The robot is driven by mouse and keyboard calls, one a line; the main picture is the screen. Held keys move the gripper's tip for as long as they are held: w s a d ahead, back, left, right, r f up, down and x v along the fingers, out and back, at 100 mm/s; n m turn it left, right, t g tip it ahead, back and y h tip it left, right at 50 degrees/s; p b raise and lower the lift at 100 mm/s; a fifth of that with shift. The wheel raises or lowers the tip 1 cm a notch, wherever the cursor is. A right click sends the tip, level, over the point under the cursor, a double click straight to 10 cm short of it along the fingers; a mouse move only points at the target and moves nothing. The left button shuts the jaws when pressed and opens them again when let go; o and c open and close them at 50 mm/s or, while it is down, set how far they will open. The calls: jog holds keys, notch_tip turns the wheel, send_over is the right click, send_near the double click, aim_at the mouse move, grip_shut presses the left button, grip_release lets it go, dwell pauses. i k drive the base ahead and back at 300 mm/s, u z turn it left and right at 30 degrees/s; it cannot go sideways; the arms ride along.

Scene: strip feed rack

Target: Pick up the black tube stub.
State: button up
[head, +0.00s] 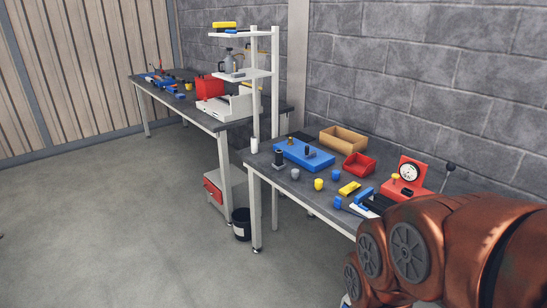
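A small black cylinder (278,157), which looks like the black tube stub, stands upright near the left end of the near workbench (262,178). It is left of a blue plate (316,163). The plate bears another small dark piece (307,150) and a brass-coloured one, too small to make out. My gripper does not show. My copper-coloured arm fills the lower right corner and hides the right part of the bench.
Around the cylinder are small grey, yellow and blue pieces. A wooden tray (343,143), a red bin (359,172) and a red dial gauge stand (412,174) are farther right. White shelf posts (254,85) rise behind. A black bucket (241,229) stands on the floor; the floor left is clear.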

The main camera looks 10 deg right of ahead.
aim_at(279, 159)
jog(key=u, duration=0.25)
jog(key=i, duration=0.45)
jog(key=u, duration=0.95)
jog(key=i, duration=1.4)
jog(key=z, duration=0.55)
jog(key=i, duration=0.95)
jog(key=z, duration=0.8)
